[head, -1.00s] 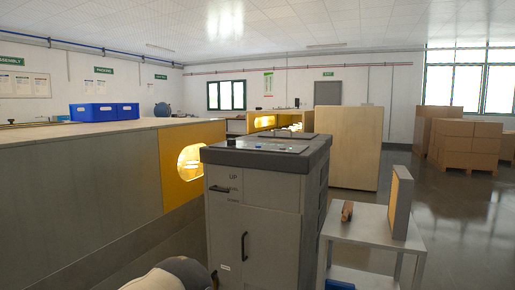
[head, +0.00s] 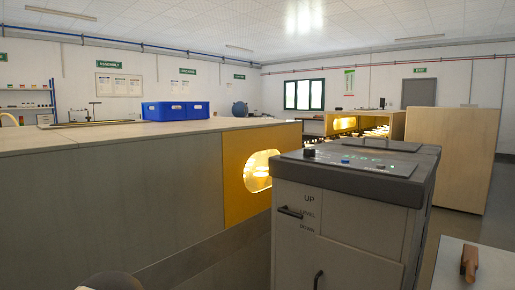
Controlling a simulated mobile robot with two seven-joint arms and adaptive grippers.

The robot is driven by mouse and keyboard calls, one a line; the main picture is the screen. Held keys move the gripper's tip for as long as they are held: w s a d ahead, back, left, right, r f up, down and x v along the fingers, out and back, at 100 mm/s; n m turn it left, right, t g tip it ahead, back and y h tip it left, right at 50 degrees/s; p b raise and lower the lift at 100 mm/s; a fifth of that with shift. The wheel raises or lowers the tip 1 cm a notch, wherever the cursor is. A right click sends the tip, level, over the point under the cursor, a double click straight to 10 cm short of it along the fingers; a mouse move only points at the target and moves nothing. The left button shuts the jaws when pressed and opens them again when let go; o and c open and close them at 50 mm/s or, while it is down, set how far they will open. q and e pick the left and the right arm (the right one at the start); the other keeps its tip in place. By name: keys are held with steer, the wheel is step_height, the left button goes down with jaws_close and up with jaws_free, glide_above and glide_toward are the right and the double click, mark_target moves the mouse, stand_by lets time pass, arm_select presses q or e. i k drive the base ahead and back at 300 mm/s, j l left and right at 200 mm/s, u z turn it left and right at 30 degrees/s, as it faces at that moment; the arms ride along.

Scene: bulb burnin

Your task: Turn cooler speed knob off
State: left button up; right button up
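A grey cabinet (head: 340,230) with a dark top stands right of centre in the head view. Its front is marked UP, LEVEL and DOWN beside a dark lever handle (head: 290,212). Neither gripper is in view.
A long grey bench (head: 130,190) with a yellow end panel (head: 233,177) and lit opening runs along the left. Blue bins (head: 165,111) stand on it. A pale table (head: 490,268) holding a brown object (head: 469,262) is at lower right. A wooden box (head: 455,140) stands behind.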

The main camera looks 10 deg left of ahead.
mark_target(307, 151)
steer(key=i+j+z, duration=0.1)
steer(key=j+z, duration=0.25)
steer(key=i+j+z, duration=0.1)
steer(key=j+z, duration=0.65)
steer(key=j, duration=0.15)
